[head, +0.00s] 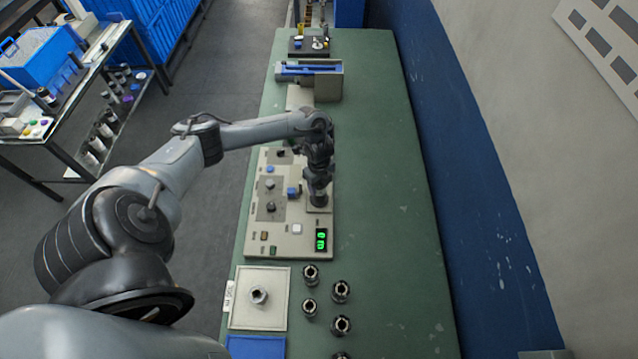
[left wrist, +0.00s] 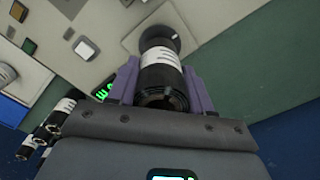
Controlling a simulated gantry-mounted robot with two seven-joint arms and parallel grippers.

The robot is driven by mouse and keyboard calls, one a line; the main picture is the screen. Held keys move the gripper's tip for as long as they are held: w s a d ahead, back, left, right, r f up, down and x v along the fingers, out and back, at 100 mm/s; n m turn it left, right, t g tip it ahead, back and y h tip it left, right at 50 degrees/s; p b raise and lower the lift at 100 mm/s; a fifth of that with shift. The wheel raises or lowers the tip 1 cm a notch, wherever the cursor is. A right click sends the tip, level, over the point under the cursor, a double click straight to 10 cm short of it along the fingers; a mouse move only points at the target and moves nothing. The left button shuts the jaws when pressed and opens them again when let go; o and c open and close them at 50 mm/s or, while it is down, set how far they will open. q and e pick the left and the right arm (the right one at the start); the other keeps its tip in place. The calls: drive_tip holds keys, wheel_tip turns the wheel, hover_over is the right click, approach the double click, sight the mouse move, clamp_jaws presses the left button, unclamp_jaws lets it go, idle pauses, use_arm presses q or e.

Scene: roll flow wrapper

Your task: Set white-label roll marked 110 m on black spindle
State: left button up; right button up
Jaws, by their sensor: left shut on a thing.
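My left gripper (head: 318,190) is over the right side of the pale machine panel (head: 280,228), pointing down. In the left wrist view, its two fingers (left wrist: 160,88) are shut on a black roll (left wrist: 163,78) with a white label (left wrist: 160,58). Dark marks show on the label, but I cannot read them. The roll's far end is at a dark round disc (left wrist: 160,36) on a pale square plate of the panel. I cannot tell whether the roll is around a spindle there or only above it; the gripper hides this in the head view. My right gripper is not in view.
Several dark rolls (head: 341,291) stand on the green table (head: 390,260) in front of the panel. A pale tray (head: 275,322) holding one light part and a blue tray (head: 256,347) lie at front left. A grey-and-blue unit (head: 328,85) stands behind. The table's right side is clear.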

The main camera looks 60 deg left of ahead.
use_arm(q)
drive_tip(key=shift+f, duration=0.2)
drive_tip(key=shift+f+b, duration=0.45)
drive_tip(key=shift+f, duration=0.05)
drive_tip(key=shift+f, duration=0.15)
drive_tip(key=shift+f, duration=0.15)
idle(0.5)
drive_tip(key=o, duration=1.6)
